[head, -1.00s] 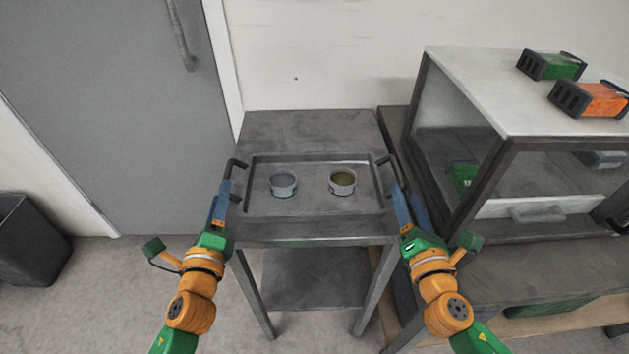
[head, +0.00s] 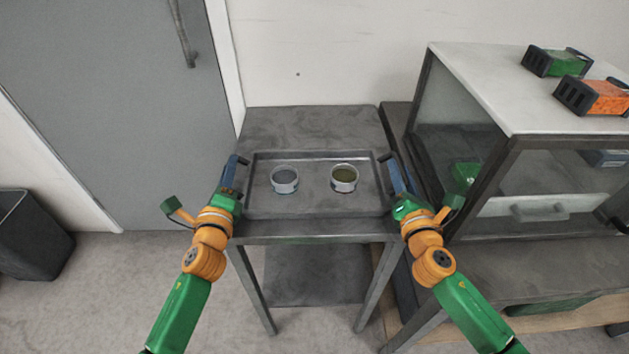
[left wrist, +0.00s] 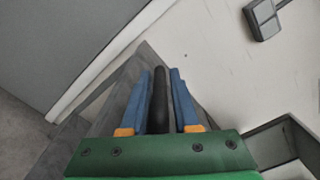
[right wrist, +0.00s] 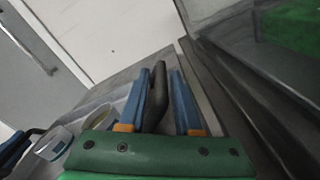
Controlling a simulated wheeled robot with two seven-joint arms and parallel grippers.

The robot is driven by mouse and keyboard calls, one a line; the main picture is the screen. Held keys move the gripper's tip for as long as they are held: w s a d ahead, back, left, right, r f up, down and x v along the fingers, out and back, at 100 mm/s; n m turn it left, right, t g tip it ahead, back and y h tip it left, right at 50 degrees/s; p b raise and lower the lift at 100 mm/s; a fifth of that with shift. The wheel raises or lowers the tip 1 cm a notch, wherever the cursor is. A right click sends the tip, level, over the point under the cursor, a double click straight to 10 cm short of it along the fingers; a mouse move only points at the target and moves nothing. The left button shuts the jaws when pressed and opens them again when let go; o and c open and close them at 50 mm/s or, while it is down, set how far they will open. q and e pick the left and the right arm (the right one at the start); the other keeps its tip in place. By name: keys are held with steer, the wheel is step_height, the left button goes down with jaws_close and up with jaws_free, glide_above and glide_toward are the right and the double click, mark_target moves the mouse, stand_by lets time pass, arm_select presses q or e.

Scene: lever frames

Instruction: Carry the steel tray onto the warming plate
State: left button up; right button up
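The steel tray (head: 315,207) lies flat on a dark metal stand, with a grey-filled cup (head: 285,180) and an olive-filled cup (head: 344,179) standing on it. My left gripper (head: 234,172) is at the tray's left end. In the left wrist view, the dark left handle (left wrist: 159,100) lies between its blue fingers, which look open. My right gripper (head: 396,172) is at the right end. In the right wrist view, the right handle (right wrist: 157,95) lies between its fingers, with a narrow gap showing. I cannot single out a warming plate for sure.
The stand's top (head: 310,127) is bare behind the tray. A glass-sided cabinet (head: 540,95) stands close on the right, with a green pack (head: 555,62) and an orange pack (head: 598,97) on top. A grey door (head: 110,110) and a dark bin (head: 30,235) are at left.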

arm_select(q)
jaws_close()
arm_select(e)
jaws_close()
arm_select(q)
steer(key=shift+a, duration=0.1)
stand_by(0.8)
